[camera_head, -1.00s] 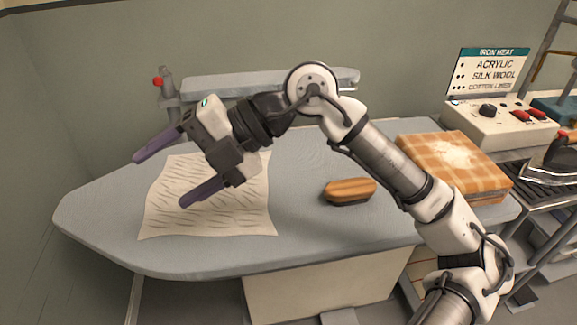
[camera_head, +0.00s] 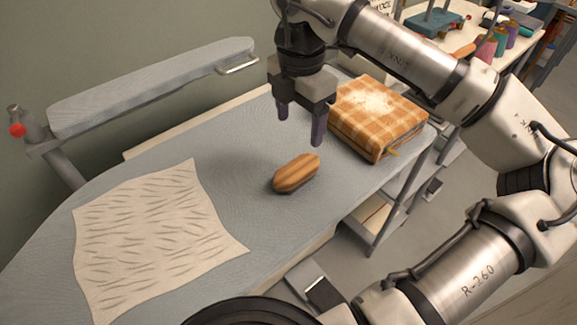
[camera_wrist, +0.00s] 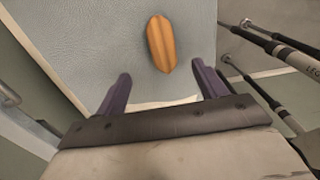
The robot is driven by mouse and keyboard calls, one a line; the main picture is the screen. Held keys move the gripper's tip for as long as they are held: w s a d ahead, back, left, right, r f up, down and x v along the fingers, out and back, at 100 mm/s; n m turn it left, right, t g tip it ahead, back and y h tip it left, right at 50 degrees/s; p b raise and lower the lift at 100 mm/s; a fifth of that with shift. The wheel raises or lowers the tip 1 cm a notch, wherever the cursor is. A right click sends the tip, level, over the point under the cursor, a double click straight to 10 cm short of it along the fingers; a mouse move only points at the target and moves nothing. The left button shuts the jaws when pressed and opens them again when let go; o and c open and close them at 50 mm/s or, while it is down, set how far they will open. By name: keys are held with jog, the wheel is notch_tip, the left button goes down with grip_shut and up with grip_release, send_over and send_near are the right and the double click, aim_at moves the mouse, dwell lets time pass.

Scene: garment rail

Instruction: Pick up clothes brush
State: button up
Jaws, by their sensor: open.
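The clothes brush (camera_head: 296,173) has a striped wooden oval back and lies on the grey ironing board (camera_head: 225,150). Its bristle side is underneath and mostly hidden. In the wrist view the brush (camera_wrist: 161,44) lies ahead of the fingertips, near the middle of the gap between them. My gripper (camera_head: 299,128) has two purple fingers pointing down, spread apart and empty. In the head view it appears above and behind the brush, not touching it. The gripper also shows in the wrist view (camera_wrist: 160,82).
A wrinkled cream cloth (camera_head: 150,235) lies flat on the board to the left. A folded orange checked cloth (camera_head: 380,115) is just right of my gripper. A narrow padded sleeve board (camera_head: 150,85) runs along the back. The board around the brush is clear.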

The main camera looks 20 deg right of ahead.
aim_at(297, 168)
notch_tip(297, 168, down, 8)
jog(key=shift+r+p, duration=0.25)
jog(key=shift+p, duration=0.45)
jog(key=shift+s+a+f+p, duration=0.15)
jog(key=shift+f+p, duration=0.45)
jog(key=shift+f, duration=0.7)
jog(key=shift+s+a+f+p, duration=0.15)
jog(key=shift+f+p, duration=0.4)
jog(key=shift+f, duration=0.75)
jog(key=shift+d, duration=0.1)
jog(key=c, duration=1.1)
